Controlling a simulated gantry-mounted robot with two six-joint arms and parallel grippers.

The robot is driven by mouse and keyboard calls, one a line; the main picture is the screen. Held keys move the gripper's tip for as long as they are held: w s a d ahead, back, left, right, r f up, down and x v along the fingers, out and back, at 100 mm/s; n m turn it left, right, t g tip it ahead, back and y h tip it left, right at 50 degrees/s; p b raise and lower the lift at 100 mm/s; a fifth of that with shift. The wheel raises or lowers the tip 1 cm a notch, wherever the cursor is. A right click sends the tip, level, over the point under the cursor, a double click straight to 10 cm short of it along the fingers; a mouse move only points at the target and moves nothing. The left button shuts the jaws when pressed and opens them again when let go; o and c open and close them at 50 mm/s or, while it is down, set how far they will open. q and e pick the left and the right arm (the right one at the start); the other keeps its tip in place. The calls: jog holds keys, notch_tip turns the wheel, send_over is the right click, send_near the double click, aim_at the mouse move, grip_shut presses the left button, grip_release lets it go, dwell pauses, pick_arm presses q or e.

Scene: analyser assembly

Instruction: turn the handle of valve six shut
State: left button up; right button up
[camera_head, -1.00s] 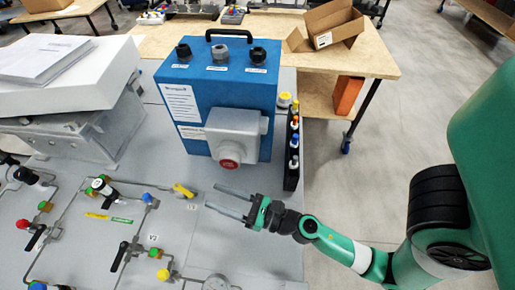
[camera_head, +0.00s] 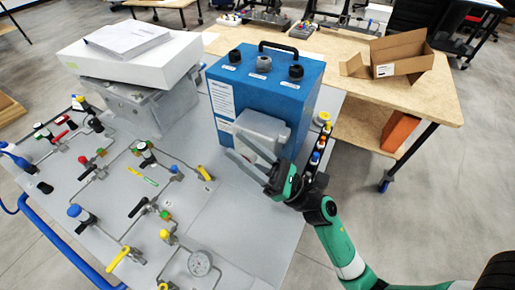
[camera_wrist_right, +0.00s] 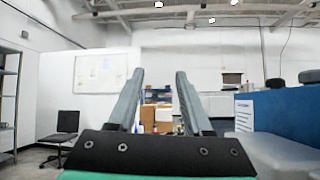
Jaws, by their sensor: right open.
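The grey panel (camera_head: 215,215) carries several valves on thin pipes. I cannot tell which is valve six, as the small labels are mostly unreadable. A yellow handle (camera_head: 205,173) sits near the panel's middle right, a black handle (camera_head: 138,208) left of it, and another yellow handle (camera_head: 120,258) at the front. My right gripper (camera_head: 233,144) is open and empty, in front of the blue box's grey housing and apart from the valve handles. In the right wrist view its fingers (camera_wrist_right: 160,72) are spread with nothing between them. My left gripper is not in view.
The blue box (camera_head: 262,95) with a black carry handle stands at the panel's back right. A white box (camera_head: 130,62) with papers stands at the back left. A round gauge (camera_head: 200,263) sits near the front. Bare panel lies right of the gauge.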

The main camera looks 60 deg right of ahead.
jog(key=shift+s+r, duration=0.25)
jog(key=shift+r, duration=0.25)
